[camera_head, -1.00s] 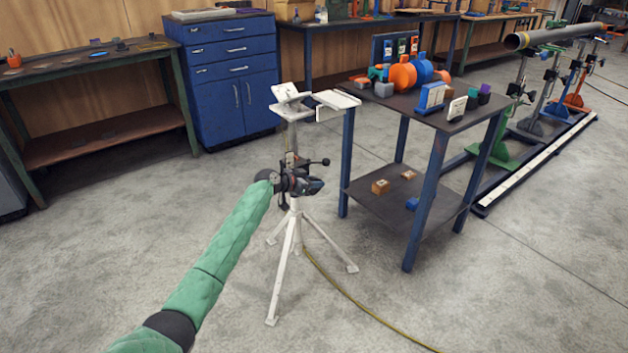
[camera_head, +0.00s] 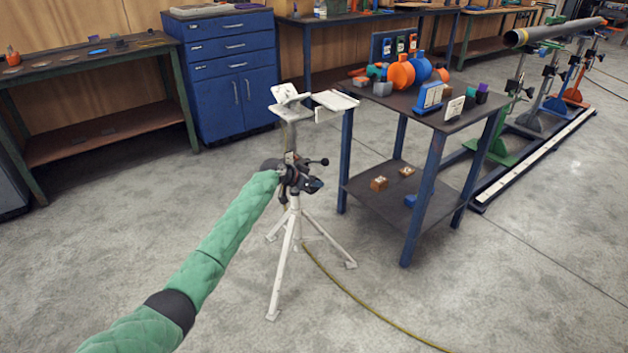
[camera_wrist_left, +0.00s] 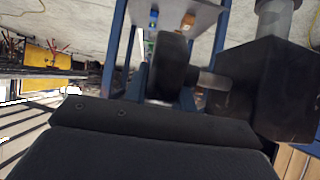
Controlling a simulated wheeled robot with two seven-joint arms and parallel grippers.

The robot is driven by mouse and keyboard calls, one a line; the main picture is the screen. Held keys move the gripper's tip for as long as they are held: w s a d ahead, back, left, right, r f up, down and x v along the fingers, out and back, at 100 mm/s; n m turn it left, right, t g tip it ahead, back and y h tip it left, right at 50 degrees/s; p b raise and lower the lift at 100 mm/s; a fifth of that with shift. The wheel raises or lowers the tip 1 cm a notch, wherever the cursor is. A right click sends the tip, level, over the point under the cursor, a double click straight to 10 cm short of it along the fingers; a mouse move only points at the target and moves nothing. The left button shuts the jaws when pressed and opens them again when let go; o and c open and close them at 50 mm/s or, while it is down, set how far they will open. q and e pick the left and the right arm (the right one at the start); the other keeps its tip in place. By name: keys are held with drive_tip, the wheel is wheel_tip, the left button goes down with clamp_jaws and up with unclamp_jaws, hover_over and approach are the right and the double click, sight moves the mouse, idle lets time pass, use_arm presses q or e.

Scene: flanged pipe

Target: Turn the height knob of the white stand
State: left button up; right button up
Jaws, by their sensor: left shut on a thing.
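The white stand (camera_head: 291,235) stands upright on three splayed legs left of the blue-legged table, with a white V-shaped top. My left gripper (camera_head: 303,181) is at the dark clamp part halfway up its post, shut on the height knob. The gripper hides most of the knob in the head view. In the left wrist view the dark round knob (camera_wrist_left: 168,68) sits on a short grey shaft joined to a black block (camera_wrist_left: 272,92) around the post. My dark gripper body (camera_wrist_left: 150,145) fills the bottom of that view. My right gripper is not in view.
A dark-topped table (camera_head: 452,118) with blue legs and small parts stands close on the right. A blue drawer cabinet (camera_head: 226,80) is behind. A yellow cable (camera_head: 355,302) runs over the floor by the stand's legs. The floor in front is clear.

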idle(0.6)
use_arm(q)
drive_tip(key=o, duration=1)
drive_tip(key=shift+p+v, duration=0.3)
drive_tip(key=shift+v, duration=3.6)
drive_tip(key=shift+w, duration=0.1)
